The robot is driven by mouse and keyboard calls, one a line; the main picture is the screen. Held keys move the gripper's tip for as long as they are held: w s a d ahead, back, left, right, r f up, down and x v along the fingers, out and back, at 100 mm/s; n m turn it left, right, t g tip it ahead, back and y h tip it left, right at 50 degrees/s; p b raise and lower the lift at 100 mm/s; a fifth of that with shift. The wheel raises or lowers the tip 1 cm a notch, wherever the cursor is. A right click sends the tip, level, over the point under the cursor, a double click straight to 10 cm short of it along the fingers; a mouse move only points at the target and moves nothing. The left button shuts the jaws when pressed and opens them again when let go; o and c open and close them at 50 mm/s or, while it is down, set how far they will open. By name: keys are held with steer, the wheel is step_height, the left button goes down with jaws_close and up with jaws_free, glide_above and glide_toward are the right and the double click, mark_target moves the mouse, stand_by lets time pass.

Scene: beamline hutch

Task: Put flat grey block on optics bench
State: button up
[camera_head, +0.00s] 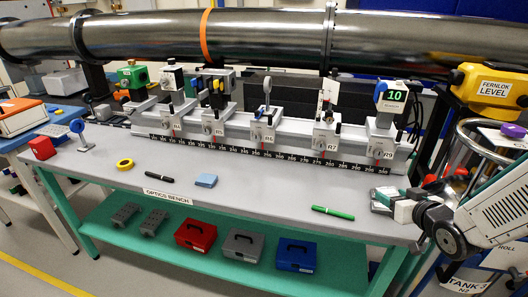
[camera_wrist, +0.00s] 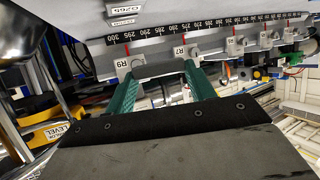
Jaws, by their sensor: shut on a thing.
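The optics bench (camera_head: 270,195) is a long grey table with green legs and a lower shelf. My gripper (camera_head: 388,203) is at the bench's right end, by the front edge. In the wrist view its two green fingers (camera_wrist: 160,80) are closed on the flat grey block (camera_wrist: 160,69), a dark grey bar spanning between the fingertips. In the head view the block (camera_head: 381,196) is small and partly hidden by the gripper. I cannot tell whether it touches the bench top.
A scaled rail with several optic mounts (camera_head: 265,140) runs along the back. A green pen (camera_head: 333,213), black pen (camera_head: 159,176), blue pad (camera_head: 206,180) and yellow tape ring (camera_head: 125,164) lie on the bench. The front middle has free room. A steel pipe (camera_head: 270,38) crosses behind.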

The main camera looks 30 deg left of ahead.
mark_target(385, 229)
steer(key=shift+w+d, duration=0.1)
steer(key=shift+d, duration=0.35)
step_height(385, 229, down, 10)
stand_by(0.4)
steer(key=o, duration=1)
steer(key=shift+f, duration=0.15)
steer(key=shift+o, duration=0.2)
